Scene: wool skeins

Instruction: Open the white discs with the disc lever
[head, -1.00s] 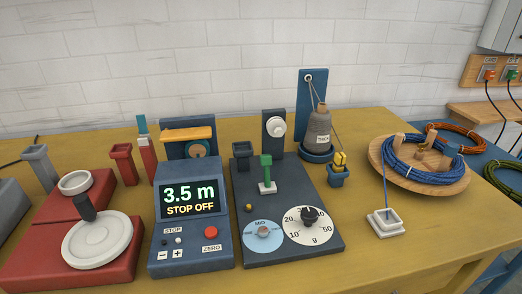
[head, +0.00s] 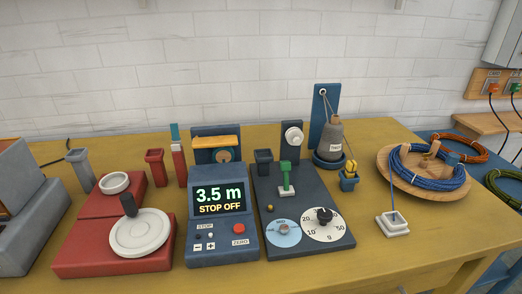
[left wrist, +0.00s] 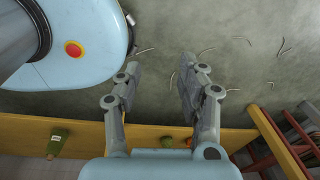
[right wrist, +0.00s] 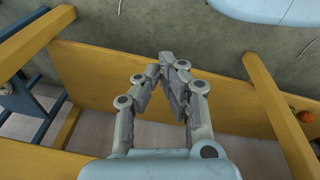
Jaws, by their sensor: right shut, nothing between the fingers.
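The white discs (head: 293,137) sit on a dark post at the back of a dark slate-blue panel (head: 320,195). A green lever (head: 286,175) on a white base stands upright on that panel, in front of the discs; I take it as the disc lever. Any gap between the discs is too small to tell. Neither gripper shows in the head view. My left gripper (left wrist: 160,68) is open and empty above the floor, near a yellow table edge. My right gripper (right wrist: 169,68) is shut and empty, over the floor near yellow table framing.
Left of the panel stand a blue display unit (head: 222,230) reading 3.5 m, STOP OFF, and a red winder with a white wheel (head: 140,235). Right is a wooden tray (head: 448,190) of blue cord. The front-right tabletop is clear.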

